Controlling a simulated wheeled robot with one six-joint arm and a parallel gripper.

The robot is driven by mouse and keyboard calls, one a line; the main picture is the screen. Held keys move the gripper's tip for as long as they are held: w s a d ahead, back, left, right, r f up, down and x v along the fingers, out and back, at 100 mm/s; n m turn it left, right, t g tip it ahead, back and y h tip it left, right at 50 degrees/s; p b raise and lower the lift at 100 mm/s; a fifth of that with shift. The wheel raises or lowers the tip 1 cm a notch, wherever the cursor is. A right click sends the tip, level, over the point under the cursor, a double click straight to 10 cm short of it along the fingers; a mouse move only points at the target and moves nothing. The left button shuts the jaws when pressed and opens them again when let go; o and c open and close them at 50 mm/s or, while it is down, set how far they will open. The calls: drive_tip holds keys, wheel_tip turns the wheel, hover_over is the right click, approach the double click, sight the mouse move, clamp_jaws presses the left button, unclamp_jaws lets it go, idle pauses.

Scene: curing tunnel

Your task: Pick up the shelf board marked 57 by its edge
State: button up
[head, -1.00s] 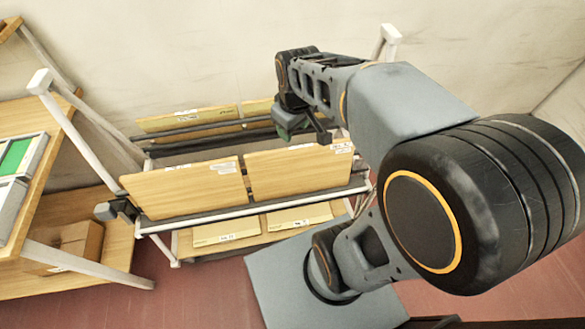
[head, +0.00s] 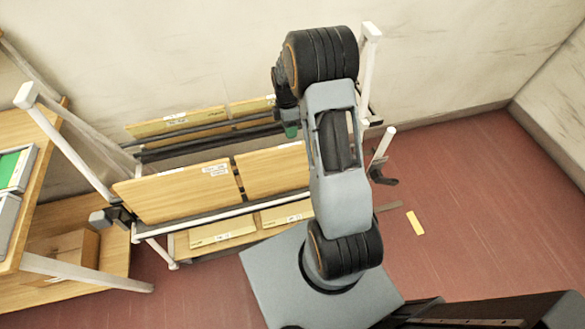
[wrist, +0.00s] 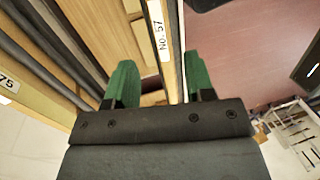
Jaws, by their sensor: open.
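The shelf board marked No. 57 (wrist: 160,32) is wood-coloured. In the wrist view its white label shows on its narrow edge, which runs down between my two green fingers. My gripper (wrist: 160,82) is open, one finger on each side of the board, with gaps visible between the fingers and the edge. In the head view only a green part of my gripper (head: 291,130) shows beside the rack; my arm hides the rest. I cannot read the numbers on the boards there.
A white-framed rack with dark rails (head: 215,213) holds several boards, including one labelled 75 (wrist: 8,84) in the wrist view. A wooden table (head: 45,190) with grey trays stands at the left. Red floor (head: 480,200) is clear at the right, apart from a small yellow strip (head: 415,222).

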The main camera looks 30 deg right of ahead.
sight(290, 145)
drive_tip(key=shift+p+x, duration=0.75)
drive_tip(key=shift+x, duration=3.6)
drive_tip(key=shift+a, duration=0.1)
drive_tip(key=shift+c, duration=0.5)
clamp_jaws()
